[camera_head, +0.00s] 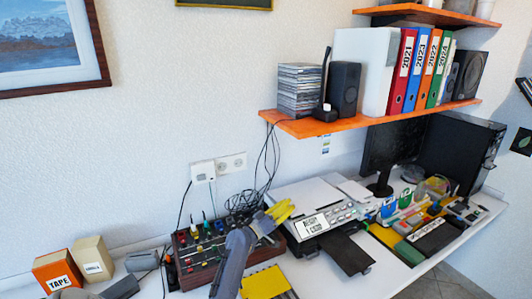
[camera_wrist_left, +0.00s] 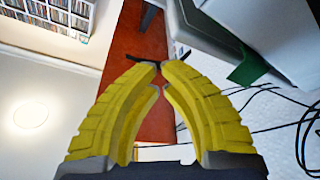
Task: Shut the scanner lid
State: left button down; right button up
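The white scanner (camera_head: 335,217), with its display and buttons in front, stands on the desk in the head view. Its pale lid (camera_head: 303,194) appears to lie flat on top; I cannot tell whether a gap remains under it. My left gripper (camera_head: 289,209) has yellow fingers and is at the scanner's front left corner, in front of part of it. I cannot tell whether it touches. In the left wrist view (camera_wrist_left: 160,68) the fingertips come together with nothing between them. The scanner is not clearly seen there.
A brown box with knobs and cables (camera_head: 196,262) stands left of the scanner. A yellow notebook (camera_head: 265,283) lies in front. An orange shelf (camera_head: 335,124) with binders and speakers hangs above. Desk items and a monitor (camera_head: 392,148) crowd the right.

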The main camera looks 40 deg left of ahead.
pick_arm(q)
jog(key=shift+s+d+f, duration=0.1)
jog(key=shift+d+f, duration=0.15)
jog(key=shift+f, duration=0.5)
